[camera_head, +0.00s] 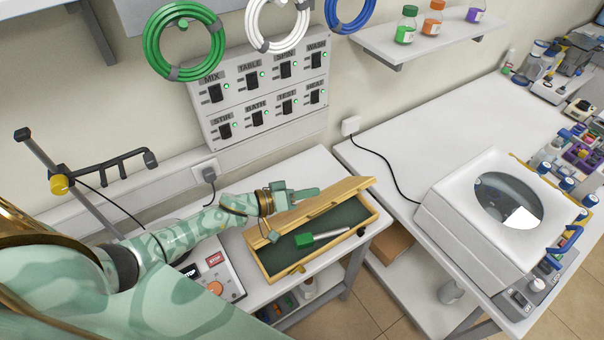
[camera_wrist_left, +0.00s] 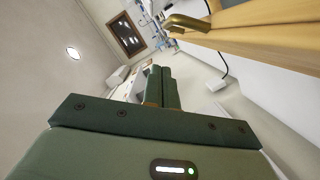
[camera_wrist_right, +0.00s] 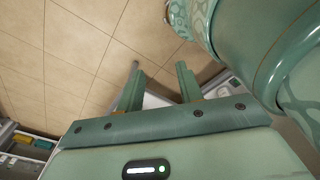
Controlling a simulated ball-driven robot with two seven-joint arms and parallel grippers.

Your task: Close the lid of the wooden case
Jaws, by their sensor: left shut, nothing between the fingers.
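The wooden case (camera_head: 262,266) stands on the white table with its dark-lined inside showing. Its lid (camera_head: 345,190) is open and raised along the back edge. A tool with a green block end and a metal shaft (camera_head: 330,235) lies inside. My left gripper (camera_head: 310,193) is shut and empty at the back of the lid; whether it touches is hard to tell. The left wrist view shows its closed fingers (camera_wrist_left: 162,88), with a wooden edge (camera_wrist_left: 265,38) and brass latch (camera_wrist_left: 190,22) beside them. My right gripper (camera_wrist_right: 158,85) is open and empty, away from the case.
A control box with a red-labelled button (camera_head: 215,285) sits left of the case. The switch panel (camera_head: 265,90) is on the wall behind. A white machine with a round window (camera_head: 455,205) stands on the right table. A metal stand (camera_head: 75,190) is at left.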

